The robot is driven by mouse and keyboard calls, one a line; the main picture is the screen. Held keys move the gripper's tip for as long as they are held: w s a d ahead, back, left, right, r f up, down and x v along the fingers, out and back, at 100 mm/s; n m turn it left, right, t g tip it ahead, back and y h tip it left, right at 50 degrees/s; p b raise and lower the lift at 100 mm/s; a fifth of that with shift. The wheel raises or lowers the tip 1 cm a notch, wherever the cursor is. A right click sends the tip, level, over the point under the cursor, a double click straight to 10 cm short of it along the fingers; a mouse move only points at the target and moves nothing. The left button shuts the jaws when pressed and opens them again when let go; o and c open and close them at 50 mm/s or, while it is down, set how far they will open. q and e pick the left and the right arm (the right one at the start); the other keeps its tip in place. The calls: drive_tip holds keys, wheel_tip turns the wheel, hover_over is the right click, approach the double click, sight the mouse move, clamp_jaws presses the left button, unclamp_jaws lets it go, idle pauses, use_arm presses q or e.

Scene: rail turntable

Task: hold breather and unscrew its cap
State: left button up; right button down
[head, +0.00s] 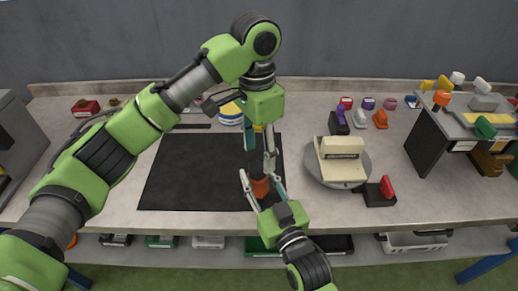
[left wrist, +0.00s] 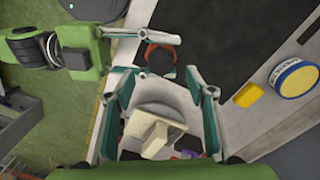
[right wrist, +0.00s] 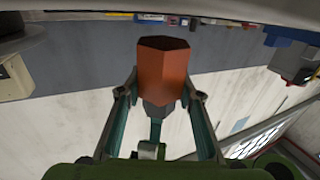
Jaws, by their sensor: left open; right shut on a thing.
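The breather (head: 260,187) is an orange-red piece held over the dark mat in the head view. In the right wrist view it is a hexagonal orange body (right wrist: 162,70) with a dark grey part below it, toward my palm. My right gripper (head: 259,178) is shut on it, one finger on each side. My left gripper (head: 263,150) points down just above it, open and empty. In the left wrist view the orange piece (left wrist: 160,57) shows just beyond the open left fingertips (left wrist: 157,74). I cannot tell a separate cap on the end facing my left gripper.
The dark mat (head: 185,175) lies beneath both grippers. To the right, a round grey turntable (head: 362,158) carries a cream block (head: 340,148). A black block with a red part (head: 381,192) stands beside it. Small coloured parts stand behind. A yellow, white and blue tin (head: 230,113) is at the back.

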sight(255, 164)
use_arm(q)
drive_tip(key=shift+f, duration=0.1)
use_arm(e)
drive_tip(key=shift+r, duration=0.1)
use_arm(q)
drive_tip(key=shift+w+f, duration=0.1)
drive_tip(key=shift+f, duration=1.85)
drive_tip(key=shift+a, duration=0.1)
drive_tip(key=c, duration=1.4)
drive_tip(key=n, duration=0.4)
drive_tip(key=shift+w+a, duration=0.1)
drive_tip(key=shift+a+n, duration=0.1)
drive_tip(key=shift+n, duration=0.9)
drive_tip(key=n, duration=0.2)
drive_tip(key=shift+a+n, duration=0.1)
drive_tip(key=shift+n, duration=0.2)
drive_tip(key=n, duration=0.3)
drive_tip(key=shift+a+t, duration=0.1)
drive_tip(key=shift+t, duration=0.2)
